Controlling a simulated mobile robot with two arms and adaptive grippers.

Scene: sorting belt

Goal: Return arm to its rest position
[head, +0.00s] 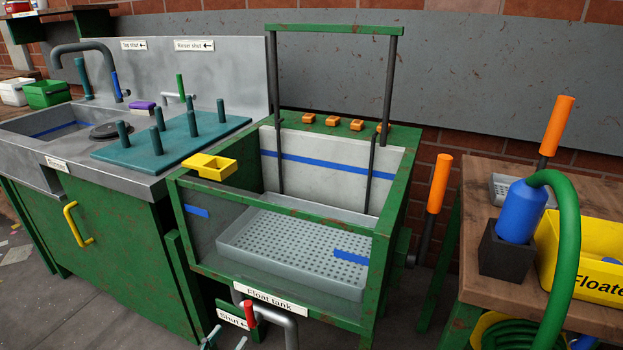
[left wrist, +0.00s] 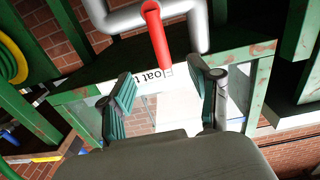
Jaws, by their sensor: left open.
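My left gripper (head: 226,341) just shows at the bottom edge of the head view, below the front of the float tank (head: 378,265). In the left wrist view its two teal-padded fingers (left wrist: 163,80) are spread apart with nothing held between them. A red tap handle (head: 249,313) on a grey pipe (head: 284,324) is close to the gripper. In the left wrist view the red handle (left wrist: 155,36) lies ahead of the fingers, apart from both pads. The rest of my left arm is out of the head view. My right gripper is not in view.
A green-fronted sink bench (head: 110,235) stands left. At right, a wooden table (head: 480,270) carries a blue bottle (head: 521,212) and a yellow crate (head: 600,230).

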